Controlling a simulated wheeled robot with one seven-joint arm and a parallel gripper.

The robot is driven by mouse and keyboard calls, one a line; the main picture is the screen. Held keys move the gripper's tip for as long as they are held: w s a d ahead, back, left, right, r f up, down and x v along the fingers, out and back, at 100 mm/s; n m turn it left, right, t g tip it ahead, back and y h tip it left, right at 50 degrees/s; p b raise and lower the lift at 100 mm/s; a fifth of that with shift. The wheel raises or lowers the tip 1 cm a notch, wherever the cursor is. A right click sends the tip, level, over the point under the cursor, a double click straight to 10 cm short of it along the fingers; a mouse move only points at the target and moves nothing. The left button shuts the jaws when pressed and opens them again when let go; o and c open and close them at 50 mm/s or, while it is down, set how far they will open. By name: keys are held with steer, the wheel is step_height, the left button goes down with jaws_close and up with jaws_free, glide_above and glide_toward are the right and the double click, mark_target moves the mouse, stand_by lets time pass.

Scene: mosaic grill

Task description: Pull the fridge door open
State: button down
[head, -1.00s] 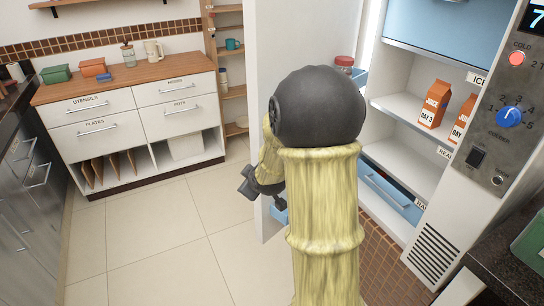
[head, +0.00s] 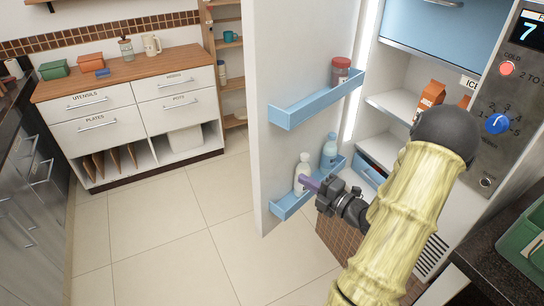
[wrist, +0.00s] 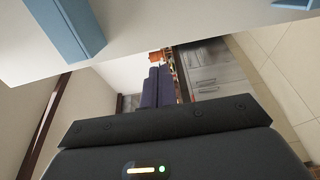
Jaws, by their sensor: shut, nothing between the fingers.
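The fridge door (head: 303,52) stands open, its inner side facing me in the head view, with blue shelves on it. Its lower blue door shelf (head: 288,208) holds two bottles. My gripper (head: 308,184) is shut and empty, its purple fingertips close to the white bottle (head: 301,172) at the lower shelf; I cannot tell whether they touch. In the wrist view my gripper's fingers (wrist: 157,88) are together, with the door's inner side (wrist: 150,25) across the top. The fridge interior (head: 390,105) is exposed, partly hidden by my arm.
An upper blue door shelf (head: 315,98) holds a red-lidded jar (head: 340,74). An orange carton (head: 430,95) stands inside the fridge. A counter with drawers (head: 130,105) is at the back left. Tiled floor (head: 175,225) left of the door is clear.

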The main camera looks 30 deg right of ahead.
mark_target(264, 155)
steer(key=shift+a, duration=0.15)
steer(key=p+x, duration=0.2)
steer(key=x, duration=1.2)
steer(key=shift+p, duration=0.4)
steer(key=shift+w, duration=0.15)
